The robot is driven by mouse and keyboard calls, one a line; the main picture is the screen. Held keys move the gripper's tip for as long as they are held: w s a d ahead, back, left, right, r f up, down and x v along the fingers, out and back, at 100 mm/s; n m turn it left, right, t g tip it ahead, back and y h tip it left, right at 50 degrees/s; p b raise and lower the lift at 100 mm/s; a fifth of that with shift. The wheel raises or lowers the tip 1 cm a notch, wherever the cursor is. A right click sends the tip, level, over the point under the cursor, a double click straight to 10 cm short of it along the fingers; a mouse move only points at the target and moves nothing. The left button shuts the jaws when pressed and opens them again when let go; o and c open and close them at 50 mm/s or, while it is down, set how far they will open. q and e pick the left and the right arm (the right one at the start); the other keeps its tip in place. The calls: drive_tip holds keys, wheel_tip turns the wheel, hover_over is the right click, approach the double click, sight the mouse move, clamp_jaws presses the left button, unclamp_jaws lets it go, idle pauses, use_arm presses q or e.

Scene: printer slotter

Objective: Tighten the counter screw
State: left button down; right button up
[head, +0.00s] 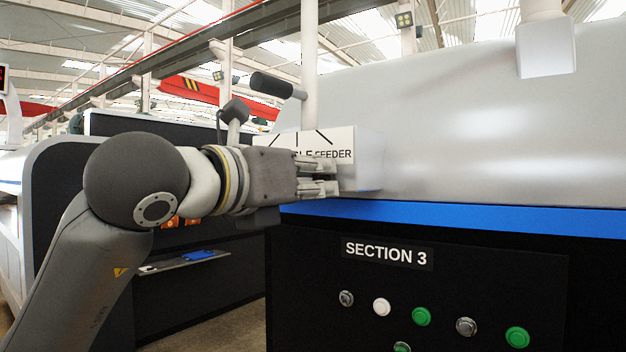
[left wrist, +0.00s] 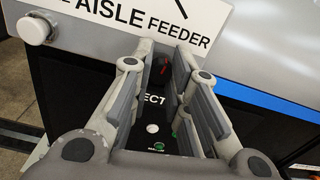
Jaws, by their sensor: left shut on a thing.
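My left gripper (head: 332,180) reaches in from the left, in front of the white feeder sign at the left end of the grey machine. My right gripper is in neither view.
The sign (head: 334,142) is on a box at the machine's end; a white round knob (left wrist: 35,28) sticks out on its left. A blue strip (head: 450,213) runs above the black "SECTION 3" panel (head: 470,280), which carries several buttons. Open floor (head: 215,318) lies left of it.

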use_arm(q)
drive_tip(key=m+b, duration=0.2)
drive_tip(key=m, duration=0.1)
drive_tip(key=shift+a+b, duration=0.1)
drive_tip(key=shift+b, duration=0.25)
drive_tip(key=m+b, duration=0.1)
drive_tip(key=m, duration=0.1)
drive_tip(key=shift+r+m+b, duration=0.1)
drive_tip(key=shift+m+b, duration=0.2)
drive_tip(key=m+b, duration=0.1)
drive_tip(key=m, duration=0.1)
drive_tip(key=shift+m, duration=0.4)
drive_tip(key=m+b, duration=0.1)
drive_tip(key=m, duration=0.2)
drive_tip(key=shift+m, duration=0.3)
drive_tip(key=m, duration=0.3)
drive_tip(key=shift+m, duration=0.3)
drive_tip(key=m, duration=0.3)
drive_tip(key=shift+m+b, duration=0.3)
drive_tip(key=m, duration=0.5)
drive_tip(key=shift+m+p, duration=0.35)
drive_tip(key=shift+m, duration=0.85)
drive_tip(key=shift+d+f, duration=0.2)
drive_tip(key=shift+f, duration=0.1)
